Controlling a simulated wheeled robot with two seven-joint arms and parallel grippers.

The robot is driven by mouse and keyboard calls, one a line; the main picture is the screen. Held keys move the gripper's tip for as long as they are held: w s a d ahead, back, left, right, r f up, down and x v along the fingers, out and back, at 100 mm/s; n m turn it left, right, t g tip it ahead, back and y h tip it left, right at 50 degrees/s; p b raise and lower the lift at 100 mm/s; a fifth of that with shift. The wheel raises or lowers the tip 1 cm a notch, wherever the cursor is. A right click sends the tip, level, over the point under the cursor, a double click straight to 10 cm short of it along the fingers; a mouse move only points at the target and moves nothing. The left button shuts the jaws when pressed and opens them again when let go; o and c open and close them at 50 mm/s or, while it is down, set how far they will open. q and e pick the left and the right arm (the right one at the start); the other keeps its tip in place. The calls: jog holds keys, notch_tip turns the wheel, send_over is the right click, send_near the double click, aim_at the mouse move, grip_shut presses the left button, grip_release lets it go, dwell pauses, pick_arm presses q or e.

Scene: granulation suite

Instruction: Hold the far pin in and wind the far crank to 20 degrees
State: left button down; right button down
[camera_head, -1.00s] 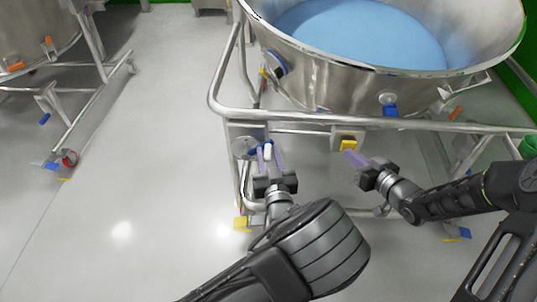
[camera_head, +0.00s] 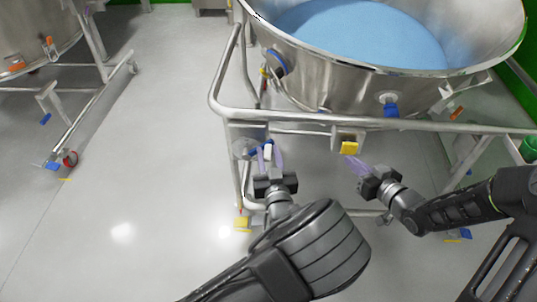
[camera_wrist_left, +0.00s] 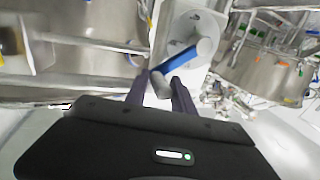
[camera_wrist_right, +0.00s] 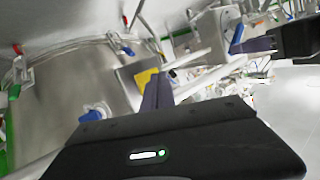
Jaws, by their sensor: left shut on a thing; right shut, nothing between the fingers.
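The crank is a blue arm with a pale grey handle (camera_head: 267,152) on a round plate at the frame's left corner. In the left wrist view, the blue crank arm (camera_wrist_left: 233,45) runs up right from the handle. My left gripper (camera_head: 267,160) is shut on the handle. A yellow block (camera_head: 349,147) sits on the frame rail to the right; I cannot tell whether it is the pin. My right gripper (camera_head: 352,164) is shut and empty, its tips just below the block. In the right wrist view, the yellow block (camera_wrist_right: 146,78) is beside the fingertips; contact is unclear.
A large steel bowl (camera_head: 330,78) of blue material stands in the tubular frame (camera_head: 222,90) above both grippers. A blue-handled fitting (camera_head: 390,108) hangs from its wall. Another vessel (camera_head: 30,40) stands at upper left. The floor between is clear.

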pick_arm(q)
jog(key=shift+r, duration=0.1)
pick_arm(e)
jog(key=s, duration=0.5)
jog(key=shift+s, duration=0.25)
pick_arm(q)
jog(key=c, duration=1.1)
grip_release()
jog(key=s, duration=1)
